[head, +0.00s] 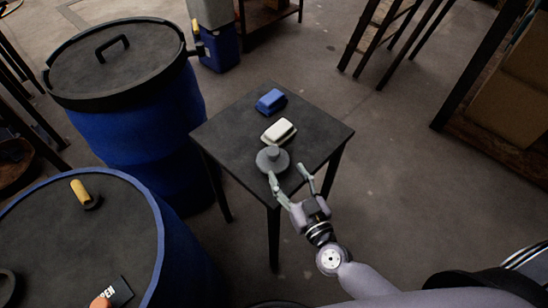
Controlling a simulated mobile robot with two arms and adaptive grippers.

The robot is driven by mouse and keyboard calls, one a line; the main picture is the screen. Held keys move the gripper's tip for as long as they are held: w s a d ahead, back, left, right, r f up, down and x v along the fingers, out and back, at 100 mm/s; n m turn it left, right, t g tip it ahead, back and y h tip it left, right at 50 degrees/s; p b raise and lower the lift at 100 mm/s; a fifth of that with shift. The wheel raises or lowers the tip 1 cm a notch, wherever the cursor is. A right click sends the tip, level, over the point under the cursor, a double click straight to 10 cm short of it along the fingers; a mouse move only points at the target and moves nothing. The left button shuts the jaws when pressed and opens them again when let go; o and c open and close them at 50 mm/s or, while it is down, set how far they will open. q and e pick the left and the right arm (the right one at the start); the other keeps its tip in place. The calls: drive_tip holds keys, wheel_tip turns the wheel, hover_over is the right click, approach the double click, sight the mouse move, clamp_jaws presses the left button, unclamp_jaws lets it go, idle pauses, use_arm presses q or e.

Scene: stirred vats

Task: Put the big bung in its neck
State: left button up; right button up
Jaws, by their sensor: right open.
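A grey round bung (272,159) with a raised knob sits on the near part of a small dark table (228,143). It looks like the big bung. My right gripper (288,174) is open at the table's near edge, its fingers pointing at the bung. The left finger overlaps the bung's near edge in the picture; I cannot tell whether they touch. A dark ring (6,283) on the near blue vat's top (40,230) is cut off by the left edge; I cannot tell whether it is the neck. My left gripper is out of view.
A white block (279,131) and a blue block (271,101) lie behind the bung. A yellow handle (79,190) stands in a dark fitting on the near vat. A second blue vat (135,135) has a black lid. The floor right of the table is clear.

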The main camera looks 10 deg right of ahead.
sight(276, 157)
drive_tip(key=w, duration=0.2)
drive_tip(key=w+a, duration=0.1)
drive_tip(key=w, duration=0.1)
drive_tip(key=shift+w, duration=0.1)
drive_tip(key=w, duration=0.3)
drive_tip(key=w+a, duration=0.1)
drive_tip(key=w, duration=0.1)
drive_tip(key=shift+f+b, duration=0.3)
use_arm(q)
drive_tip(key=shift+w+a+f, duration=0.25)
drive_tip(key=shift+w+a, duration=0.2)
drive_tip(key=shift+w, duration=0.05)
use_arm(e)
drive_tip(key=shift+c, duration=0.6)
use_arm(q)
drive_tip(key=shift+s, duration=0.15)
use_arm(e)
clamp_jaws()
drive_tip(key=shift+r, duration=0.1)
use_arm(q)
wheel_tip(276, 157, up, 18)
drive_tip(key=p, duration=1.8)
use_arm(e)
wheel_tip(276, 157, up, 20)
